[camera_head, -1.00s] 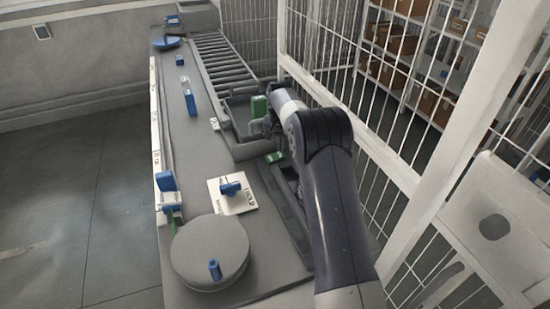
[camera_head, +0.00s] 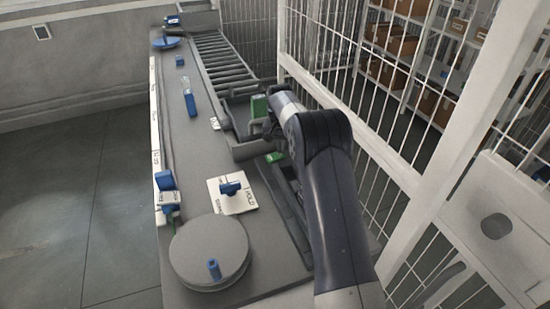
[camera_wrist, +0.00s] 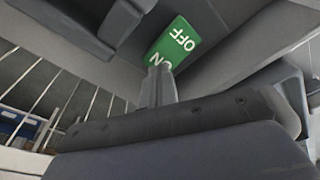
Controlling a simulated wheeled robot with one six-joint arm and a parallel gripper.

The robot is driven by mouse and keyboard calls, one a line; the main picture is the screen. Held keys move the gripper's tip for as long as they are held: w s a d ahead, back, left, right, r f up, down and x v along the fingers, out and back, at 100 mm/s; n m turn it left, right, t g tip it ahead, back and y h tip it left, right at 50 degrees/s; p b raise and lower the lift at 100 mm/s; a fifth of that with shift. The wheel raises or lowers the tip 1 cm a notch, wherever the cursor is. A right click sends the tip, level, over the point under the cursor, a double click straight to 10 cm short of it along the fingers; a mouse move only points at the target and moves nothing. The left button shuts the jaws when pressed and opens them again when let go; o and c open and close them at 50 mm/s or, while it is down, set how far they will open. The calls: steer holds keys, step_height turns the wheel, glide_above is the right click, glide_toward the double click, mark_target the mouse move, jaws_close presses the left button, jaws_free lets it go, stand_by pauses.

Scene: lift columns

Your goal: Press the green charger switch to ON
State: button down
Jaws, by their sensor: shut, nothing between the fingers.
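The green switch face (camera_wrist: 174,43) with white OFF and ON lettering shows upside down in the wrist view. My gripper (camera_wrist: 159,72) is shut and empty, its fingertips at the ON end, covering part of that lettering. I cannot tell whether they touch it, or which way the switch is tilted. In the head view my gripper (camera_head: 256,130) is small and dark at the end of my arm. An upright green block (camera_head: 259,106) stands just behind it, and a smaller green piece (camera_head: 275,158) lies nearer. I cannot tell for certain which is the switch.
Grey housing (camera_wrist: 235,50) closes in around the switch. A roller conveyor (camera_head: 225,60) runs behind, and a white wire fence (camera_head: 340,60) stands right. The grey bench (camera_head: 195,150) holds a round disc (camera_head: 209,250) and a white plate with a blue knob (camera_head: 231,189).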

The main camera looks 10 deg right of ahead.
steer(key=shift+f, duration=0.45)
steer(key=shift+r+p, duration=2.65)
steer(key=shift+r, duration=1)
steer(key=shift+f, duration=0.1)
step_height(320, 180, down, 7)
steer(key=b, duration=0.5)
steer(key=shift+b, duration=0.35)
steer(key=shift+r, duration=0.2)
